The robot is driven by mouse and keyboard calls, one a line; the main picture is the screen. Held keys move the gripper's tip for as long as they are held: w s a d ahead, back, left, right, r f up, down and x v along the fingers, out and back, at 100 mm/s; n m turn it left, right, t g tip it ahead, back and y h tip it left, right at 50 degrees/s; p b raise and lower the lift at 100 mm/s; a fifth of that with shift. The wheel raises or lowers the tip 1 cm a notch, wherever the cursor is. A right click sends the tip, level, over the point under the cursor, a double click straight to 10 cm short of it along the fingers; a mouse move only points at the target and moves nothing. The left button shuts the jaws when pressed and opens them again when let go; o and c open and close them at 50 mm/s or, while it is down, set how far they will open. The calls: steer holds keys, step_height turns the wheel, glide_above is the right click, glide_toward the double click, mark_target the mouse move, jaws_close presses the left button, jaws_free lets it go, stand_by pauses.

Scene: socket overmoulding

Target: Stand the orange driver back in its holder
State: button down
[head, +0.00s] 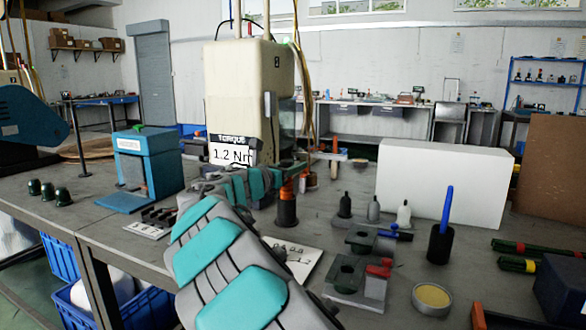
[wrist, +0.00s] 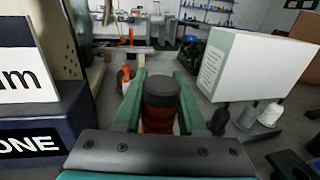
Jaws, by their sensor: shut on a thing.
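The orange driver (wrist: 160,112) is upright between the two green fingers of my gripper (wrist: 160,95) in the wrist view. It has a dark round cap above an orange-red body. In the head view the orange part of the driver (head: 287,191) shows at the end of my gripper (head: 284,180), which partly hides it. My gripper is shut on it. A black cylindrical holder (head: 287,212) stands on the bench directly below the orange part. The two look lined up; I cannot tell how far the driver sits inside. The driver's lower end is hidden.
A torque machine (head: 235,95) stands behind my gripper. A white box (head: 445,184) is at right, with small bottles (head: 374,209) before it. A black cup with a blue rod (head: 447,208) and green fixtures (head: 348,272) stand right of the holder.

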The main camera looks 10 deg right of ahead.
steer(key=shift+f, duration=0.1)
steer(key=shift+c, duration=2.4)
jaws_free()
steer(key=shift+s+a, duration=0.3)
steer(key=v, duration=1.1)
